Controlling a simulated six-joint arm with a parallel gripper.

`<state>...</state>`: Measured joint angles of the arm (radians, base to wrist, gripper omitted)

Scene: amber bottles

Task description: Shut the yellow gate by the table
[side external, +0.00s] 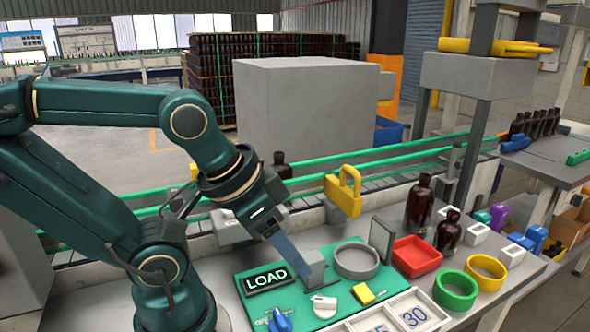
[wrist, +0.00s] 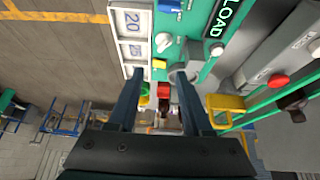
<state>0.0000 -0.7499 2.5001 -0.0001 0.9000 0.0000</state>
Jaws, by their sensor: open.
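The yellow gate (side external: 343,193), a chunky yellow piece with a loop handle, stands at the conveyor's near side, behind the table. It also shows in the wrist view (wrist: 226,103), right of my fingers. I cannot tell whether it is open or shut. My gripper (side external: 304,270) points down over the green board on the table, to the left of the gate and nearer the camera, apart from it. In the wrist view, my two fingers (wrist: 158,80) are spread with nothing held between them. In the side view one finger largely hides the other.
The green board (side external: 240,294) holds a LOAD sign (side external: 267,279), a grey ring (side external: 356,261) and small knobs. A red tray (side external: 417,256), green and yellow rings and two amber bottles (side external: 419,203) stand to the right. The green-railed conveyor (side external: 400,158) runs behind.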

